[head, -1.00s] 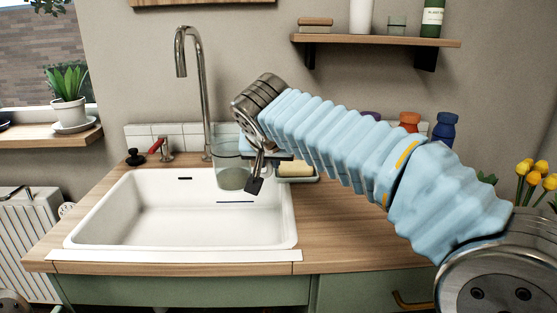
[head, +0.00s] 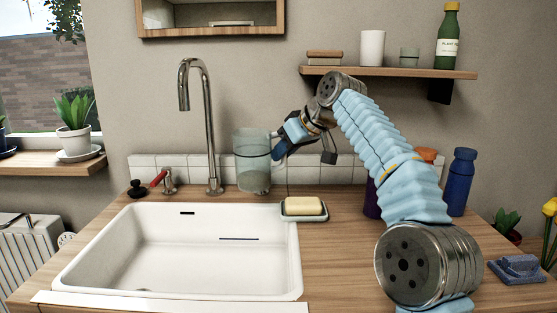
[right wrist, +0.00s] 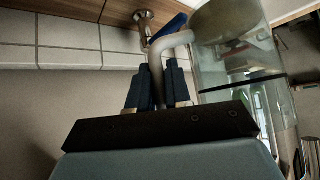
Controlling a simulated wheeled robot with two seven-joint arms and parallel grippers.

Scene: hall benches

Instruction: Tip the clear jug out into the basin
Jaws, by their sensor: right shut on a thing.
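The clear jug (head: 252,150) stands upright in the head view, at the back right of the white basin (head: 72,278), in front of the wall tiles. A dull greyish content shows low in it. Whether its base touches the counter or hangs just above it, I cannot tell. My right gripper (head: 279,147) is at the jug's right side. In the right wrist view, the fingers of my right gripper (right wrist: 158,88) are shut on the handle of the jug (right wrist: 235,75), whose body fills the right side. The basin looks empty. My left gripper is not in view.
A chrome tap (head: 212,130) rises behind the basin, just left of the jug. A yellow soap in a dish (head: 304,213) sits at the basin's right back corner. A red-handled valve (head: 165,182) is at the back left. A shelf (head: 400,72) hangs above my right arm.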

